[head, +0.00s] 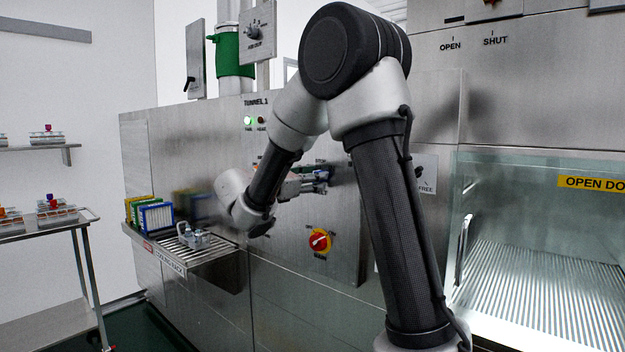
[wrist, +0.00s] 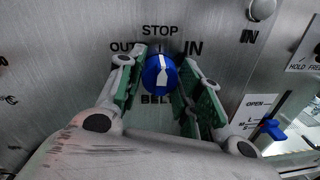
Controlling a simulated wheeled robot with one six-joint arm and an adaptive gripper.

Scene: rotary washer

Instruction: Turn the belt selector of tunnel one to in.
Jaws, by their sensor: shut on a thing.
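The belt selector (wrist: 160,76) is a round blue knob with a white pointer on the steel panel. In the wrist view its pointer stands roughly upright, towards STOP. OUT is printed at its left, IN at its right and BELT below. My gripper (wrist: 160,82) has its green-padded fingers on either side of the knob and is shut on it. In the head view my gripper (head: 315,180) is at the panel marked TUNNEL 1 (head: 345,255), and the knob is hidden there by my gripper and arm.
A red and yellow main switch (head: 320,241) is below my gripper. A tray (head: 215,252) with racks is at the left. A glass door (head: 540,240) is at the right. A blue lever (wrist: 272,130) shows at the lower right of the wrist view.

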